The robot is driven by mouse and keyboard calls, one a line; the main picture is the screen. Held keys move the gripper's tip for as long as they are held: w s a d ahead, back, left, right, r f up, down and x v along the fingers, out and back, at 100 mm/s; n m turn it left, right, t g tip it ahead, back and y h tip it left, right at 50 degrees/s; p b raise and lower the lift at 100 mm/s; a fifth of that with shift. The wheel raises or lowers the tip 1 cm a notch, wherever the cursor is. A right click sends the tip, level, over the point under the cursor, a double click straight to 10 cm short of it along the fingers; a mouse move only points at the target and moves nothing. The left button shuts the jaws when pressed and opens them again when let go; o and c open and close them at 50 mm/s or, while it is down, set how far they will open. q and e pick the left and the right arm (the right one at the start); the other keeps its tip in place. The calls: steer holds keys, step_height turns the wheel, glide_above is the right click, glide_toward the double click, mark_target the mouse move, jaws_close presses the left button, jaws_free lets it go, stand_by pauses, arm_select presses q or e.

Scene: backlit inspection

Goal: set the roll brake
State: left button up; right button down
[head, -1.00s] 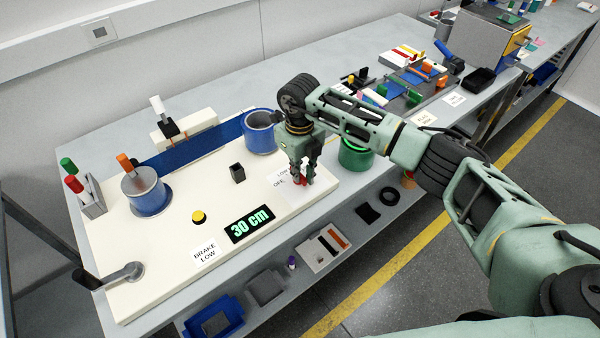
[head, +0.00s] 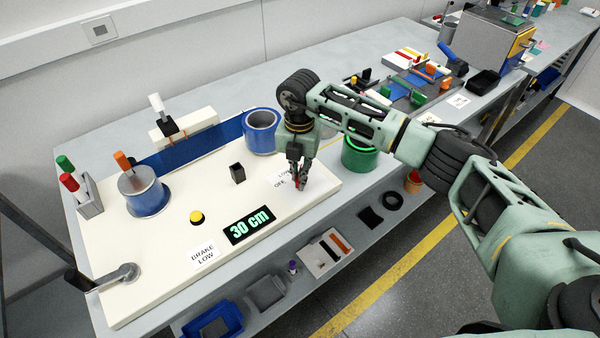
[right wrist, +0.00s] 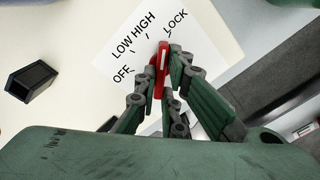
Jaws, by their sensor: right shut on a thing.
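My right gripper (head: 298,184) is shut on the red knob (right wrist: 162,62) at the right end of the cream board (head: 165,277). In the right wrist view the fingers close on it from both sides. The knob's white line points up, toward the gap between HIGH and LOCK; I cannot tell which mark it meets. The white dial label (right wrist: 112,62) reads OFF, LOW, HIGH, LOCK. A card (head: 204,256) on the board reads BRAKE LOW. The blue web (head: 185,150) runs between two blue rolls (head: 148,200) (head: 262,140). My left gripper is not in view.
A yellow button (head: 197,217), a small black box (head: 237,173) and a grey crank (head: 125,273) are on the board. A green roll (head: 359,160) stands right of my gripper. Pens (head: 70,182) stand in a holder at the left.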

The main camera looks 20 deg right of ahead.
steer(key=shift+w+r+m, duration=0.1)
steer(key=shift+m, duration=0.7)
steer(key=c, duration=1.9)
jaws_free()
steer(key=shift+o, duration=0.2)
step_height(320, 180, up, 12)
steer(key=shift+a, duration=0.1)
